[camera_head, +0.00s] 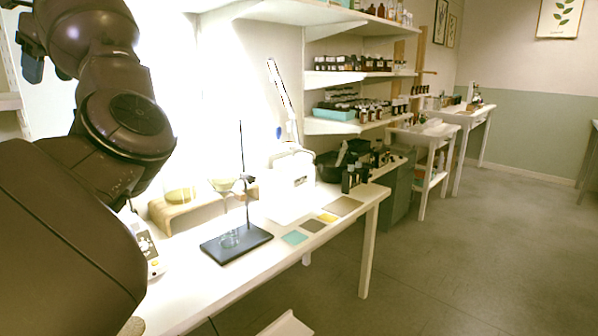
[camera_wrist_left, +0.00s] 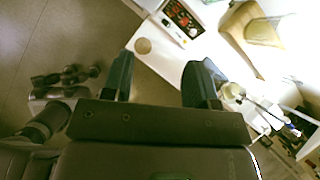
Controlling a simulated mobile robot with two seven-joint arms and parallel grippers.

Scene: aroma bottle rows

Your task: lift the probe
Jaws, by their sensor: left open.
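I cannot single out the probe with certainty. A meter with a keypad (camera_head: 150,252) stands at the left of the white table, partly hidden by my arm. My left gripper (camera_head: 32,68) is at the top left of the head view, raised and away from these things. In the left wrist view it (camera_wrist_left: 158,68) is open, with nothing between its two dark fingers. My right gripper is not seen.
A curved wooden stand (camera_head: 178,208) stands behind the meter. Coloured squares (camera_head: 295,238) lie to the right of the stand base. Dark bottles (camera_head: 348,180) stand at the table's far end. A round cork-coloured disc (camera_wrist_left: 143,46) lies on the table. Open floor lies right of the table.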

